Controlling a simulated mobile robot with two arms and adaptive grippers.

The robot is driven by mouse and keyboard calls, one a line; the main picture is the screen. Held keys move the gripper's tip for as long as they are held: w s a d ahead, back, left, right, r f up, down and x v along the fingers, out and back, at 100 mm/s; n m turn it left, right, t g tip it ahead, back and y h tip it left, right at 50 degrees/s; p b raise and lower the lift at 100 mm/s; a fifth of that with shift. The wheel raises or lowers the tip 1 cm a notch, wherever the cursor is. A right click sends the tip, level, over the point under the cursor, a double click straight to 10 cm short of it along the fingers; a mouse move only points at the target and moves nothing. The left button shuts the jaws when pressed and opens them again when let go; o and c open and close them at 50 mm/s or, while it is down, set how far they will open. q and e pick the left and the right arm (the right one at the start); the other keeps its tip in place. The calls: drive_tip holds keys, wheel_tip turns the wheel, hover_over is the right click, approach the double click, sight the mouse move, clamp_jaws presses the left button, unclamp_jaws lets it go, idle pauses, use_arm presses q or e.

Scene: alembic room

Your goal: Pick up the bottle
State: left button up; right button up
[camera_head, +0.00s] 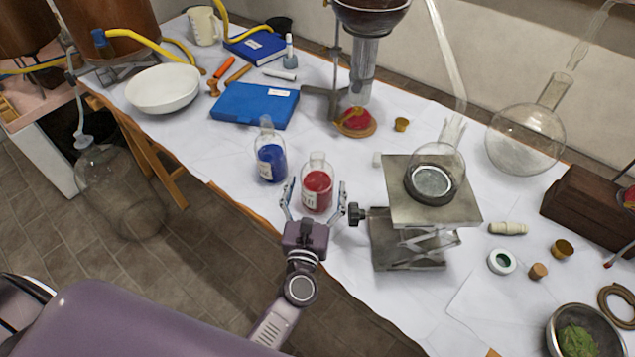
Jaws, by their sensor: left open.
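Two labelled glass bottles stand upright on the white-covered table (225,155). One bottle (317,187) holds red contents, and the other bottle (270,160) holds blue contents, behind it and to its left. My left gripper (314,190) is open, with its fingers on either side of the red bottle near the table's front edge. I cannot tell whether the fingers touch the glass. The lower part of the red bottle is close to the gripper's palm. My right gripper is not in view.
A metal lab jack (425,205) with a knob stands close to the right of the gripper. A blue box (254,106) and a white bowl (162,89) lie at the left. A round glass flask (524,138) is at the back right. Some bare cloth shows between the bottles and the blue box.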

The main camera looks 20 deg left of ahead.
use_arm(q)
drive_tip(key=shift+w+a, duration=0.2)
drive_tip(key=shift+w, duration=0.9)
drive_tip(key=c, duration=2)
drive_tip(key=shift+r, duration=0.15)
drive_tip(key=shift+r, duration=0.1)
